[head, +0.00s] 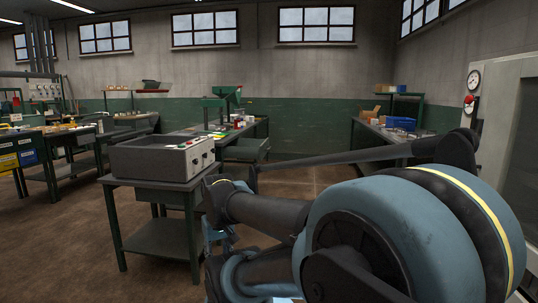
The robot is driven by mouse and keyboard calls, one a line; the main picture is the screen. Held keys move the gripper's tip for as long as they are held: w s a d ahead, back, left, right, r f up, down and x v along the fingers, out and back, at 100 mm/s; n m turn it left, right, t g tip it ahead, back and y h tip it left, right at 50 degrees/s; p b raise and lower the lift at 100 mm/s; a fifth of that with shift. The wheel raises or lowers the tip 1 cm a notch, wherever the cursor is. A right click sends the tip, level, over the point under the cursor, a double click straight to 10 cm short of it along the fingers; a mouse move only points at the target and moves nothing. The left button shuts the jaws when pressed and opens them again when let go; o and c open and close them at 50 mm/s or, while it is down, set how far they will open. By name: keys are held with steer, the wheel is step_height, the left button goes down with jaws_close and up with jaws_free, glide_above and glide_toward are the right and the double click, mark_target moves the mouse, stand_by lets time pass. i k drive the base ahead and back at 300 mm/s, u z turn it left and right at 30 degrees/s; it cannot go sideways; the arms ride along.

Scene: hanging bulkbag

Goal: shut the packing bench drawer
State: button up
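A dark green bench (262,127) stands in the middle distance. A grey-green drawer-like box (246,149) juts out below its top at the near right end; it looks like a pulled-out drawer. I cannot tell for sure that this is the packing bench. My arm fills the lower right and reaches left across the view. A thin dark link of it ends just below and in front of the box. I cannot make out gripper fingers, nor whether anything touches the box.
A grey control box (163,157) sits on a small dark table (150,183) left of my arm. Another bench (372,130) with a blue bin (401,123) stands at the back right. A grey machine (507,130) is at the right edge. Brown floor is clear at the lower left.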

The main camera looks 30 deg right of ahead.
mark_target(245, 148)
steer(key=z, duration=1.9)
steer(key=i, duration=2.55)
steer(key=u, duration=1.75)
